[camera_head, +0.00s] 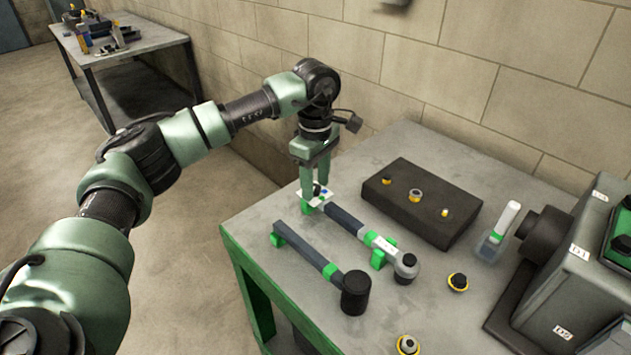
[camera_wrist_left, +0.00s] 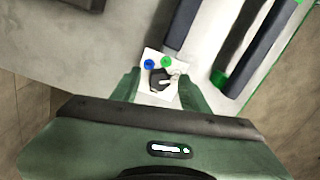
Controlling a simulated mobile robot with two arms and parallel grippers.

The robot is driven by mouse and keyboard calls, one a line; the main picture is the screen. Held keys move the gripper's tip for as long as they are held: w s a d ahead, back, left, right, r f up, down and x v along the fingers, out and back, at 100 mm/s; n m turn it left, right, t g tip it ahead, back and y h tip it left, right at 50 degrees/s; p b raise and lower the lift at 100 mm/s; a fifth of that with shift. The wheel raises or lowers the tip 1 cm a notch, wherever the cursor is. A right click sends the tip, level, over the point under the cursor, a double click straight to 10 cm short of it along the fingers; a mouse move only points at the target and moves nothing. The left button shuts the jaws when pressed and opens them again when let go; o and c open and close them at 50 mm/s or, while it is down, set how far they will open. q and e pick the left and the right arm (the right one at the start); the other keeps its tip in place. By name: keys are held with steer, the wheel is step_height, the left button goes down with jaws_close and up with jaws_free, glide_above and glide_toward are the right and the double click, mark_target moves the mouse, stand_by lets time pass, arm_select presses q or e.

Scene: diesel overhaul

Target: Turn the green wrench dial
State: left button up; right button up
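The dial is a black knob (camera_wrist_left: 159,80) with a pale pointer on a small white plate (camera_wrist_left: 148,88); the plate carries a blue dot and a green dot. In the head view the plate (camera_head: 326,192) sits by the handle end of a wrench (camera_head: 345,220) with a dark handle and green band, on the table's far left. My left gripper (camera_head: 316,190) points down over the plate. In the left wrist view its open fingers (camera_wrist_left: 160,90) stand on either side of the plate and knob. Contact cannot be told. My right gripper is not in view.
A second dark tool (camera_head: 305,249) with a black head lies in front on the grey table (camera_head: 265,280). A black block (camera_head: 422,203) with small parts stands behind. A white-and-grey tool (camera_head: 498,233), yellow-ringed parts (camera_head: 458,282) and a grey machine (camera_head: 570,290) are right.

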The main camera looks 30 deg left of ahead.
mark_target(315, 187)
arm_select(q)
step_height(315, 187, up, 8)
steer(key=shift+f+b, duration=0.1)
steer(key=shift+b, duration=0.4)
stand_by(0.4)
